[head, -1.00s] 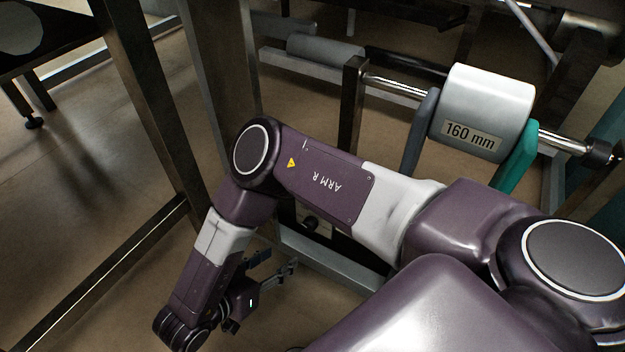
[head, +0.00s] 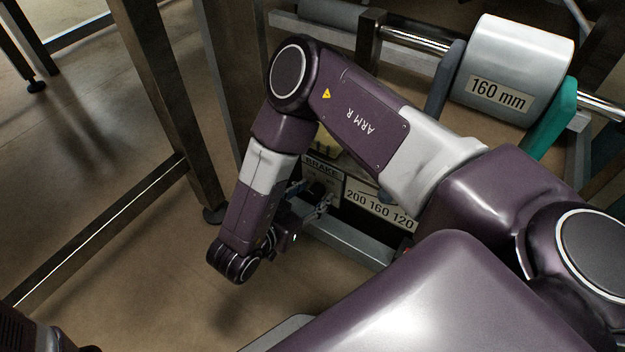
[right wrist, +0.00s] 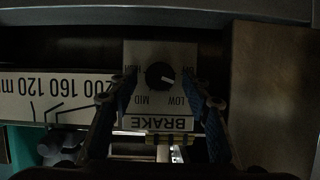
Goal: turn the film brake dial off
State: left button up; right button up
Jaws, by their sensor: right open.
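The brake dial (right wrist: 160,75) is a round black knob on a pale plate (right wrist: 136,58), seen upside down in the right wrist view. Its white pointer mark points right and slightly down, between the right-hand label and LOW. MID and a partly covered label are on the left. A BRAKE label (right wrist: 158,123) is below; it also shows in the head view (head: 322,165). My right gripper (right wrist: 158,99) is open, its fingers on either side of the dial in the picture, with no contact visible. In the head view, my right gripper (head: 323,206) is in front of the brake panel and partly covers it.
A label strip reading 200 160 120 (head: 378,205) is beside the brake plate. A 160 mm roll (head: 515,70) sits on a shaft behind my right arm. A metal frame post (head: 170,110) stands left of the arm. Open floor (head: 130,290) lies at the lower left.

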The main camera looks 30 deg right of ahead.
jog(key=shift+d, duration=0.15)
jog(key=shift+c, duration=0.3)
jog(key=c, duration=1.1)
jog(key=shift+w+r+n+g+p, duration=0.1)
jog(key=shift+n+g+p, duration=0.4)
jog(key=shift+p, duration=0.3)
jog(key=shift+n+g+p, duration=0.3)
jog(key=shift+n+p, duration=0.1)
jog(key=shift+n, duration=0.1)
jog(key=shift+w+n+h, duration=0.1)
jog(key=shift+n+h, duration=0.3)
jog(key=shift+n, duration=0.1)
jog(key=shift+f+n+g+h, duration=0.25)
jog(key=shift+n+g+h, duration=0.05)
jog(key=shift+n+g, duration=0.45)
jog(key=shift+w, duration=0.1)
